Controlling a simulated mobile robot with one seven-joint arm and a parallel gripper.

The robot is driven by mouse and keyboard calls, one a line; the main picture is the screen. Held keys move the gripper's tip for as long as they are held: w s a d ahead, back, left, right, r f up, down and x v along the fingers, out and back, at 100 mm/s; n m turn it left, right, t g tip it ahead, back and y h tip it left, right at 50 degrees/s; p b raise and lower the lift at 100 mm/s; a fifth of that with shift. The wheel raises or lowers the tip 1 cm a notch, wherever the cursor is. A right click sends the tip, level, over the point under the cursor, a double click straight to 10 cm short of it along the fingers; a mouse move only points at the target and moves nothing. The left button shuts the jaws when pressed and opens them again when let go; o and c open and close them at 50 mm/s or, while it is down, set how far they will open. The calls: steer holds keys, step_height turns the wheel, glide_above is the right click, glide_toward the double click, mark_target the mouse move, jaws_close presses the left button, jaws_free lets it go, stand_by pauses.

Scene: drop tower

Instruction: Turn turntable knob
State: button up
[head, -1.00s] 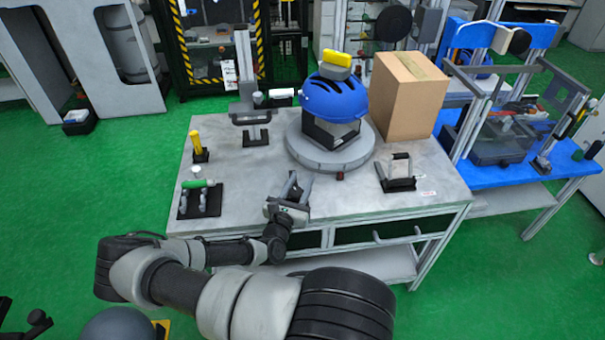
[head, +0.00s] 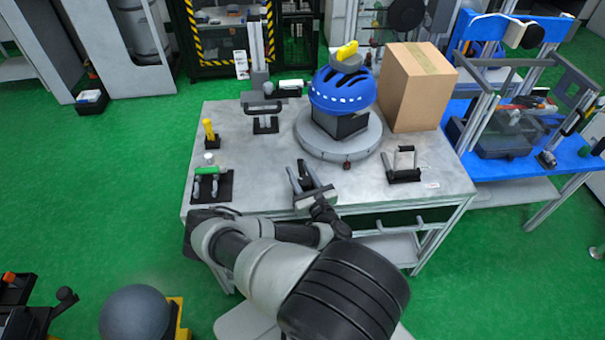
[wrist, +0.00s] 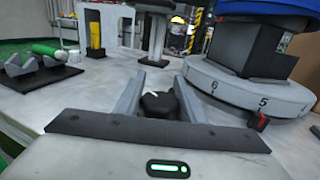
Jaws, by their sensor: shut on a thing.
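The round grey turntable (head: 318,149) stands on the table and shows at the right in the wrist view (wrist: 222,85), with the numbers 6 and 5 on its side. A small red marker (wrist: 262,121) sits at its rim. A dark block on it bears a blue helmet (head: 342,92) topped by a yellow and grey piece (head: 347,53). My gripper (head: 300,169) is low over the tabletop, in front of the turntable. In the wrist view its fingers (wrist: 157,80) are around a black knob (wrist: 160,103). The knob's lower part is hidden by my gripper.
A cardboard box (head: 416,88) stands at the table's back right. A black-based frame (head: 403,166) lies right of my gripper. A green-handled tool in a holder (head: 212,186) and a yellow-handled one (head: 209,131) stand at the left. Bare tabletop (head: 250,165) lies between.

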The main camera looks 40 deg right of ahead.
steer(key=shift+w+a+f+n+t+y+b, duration=0.2)
steer(key=shift+n+y+b, duration=0.45)
steer(key=shift+y, duration=0.55)
steer(key=shift+s+a+r+n+t+y+b, duration=0.1)
steer(key=shift+a+n+y+b, duration=0.25)
steer(key=shift+n+y, duration=0.7)
steer(key=shift+y, duration=0.25)
steer(key=o, duration=1)
steer(key=shift+w, duration=0.1)
steer(key=shift+o, duration=0.2)
steer(key=shift+s, duration=0.2)
